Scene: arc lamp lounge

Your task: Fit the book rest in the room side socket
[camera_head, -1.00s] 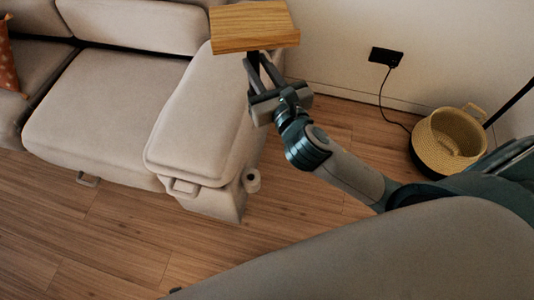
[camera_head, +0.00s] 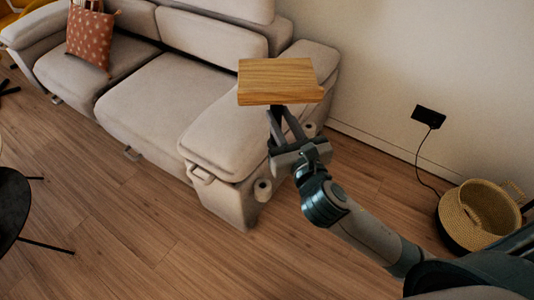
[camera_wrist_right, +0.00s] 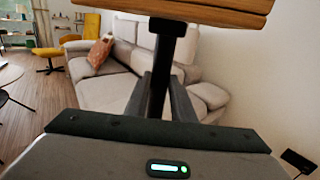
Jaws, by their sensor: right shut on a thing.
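The book rest is a wooden board (camera_head: 280,80) on a dark post. My right gripper (camera_head: 279,118) is shut on the post and holds the board up, roughly level, in front of the sofa arm. The wrist view shows the board's underside edge (camera_wrist_right: 200,10) and the dark post (camera_wrist_right: 161,65) between the fingers. Two pale round sockets show on the sofa arm: the room side socket (camera_head: 263,189) at its front end, and another (camera_head: 310,129) farther back towards the wall. The book rest is apart from both. My left gripper is out of view.
The grey sofa (camera_head: 165,90) fills the upper left, with an orange cushion (camera_head: 90,38). A woven basket (camera_head: 478,214) and a wall outlet with a cord (camera_head: 428,116) are at the right. A dark chair (camera_head: 12,205) is at the left edge. The wooden floor in front is clear.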

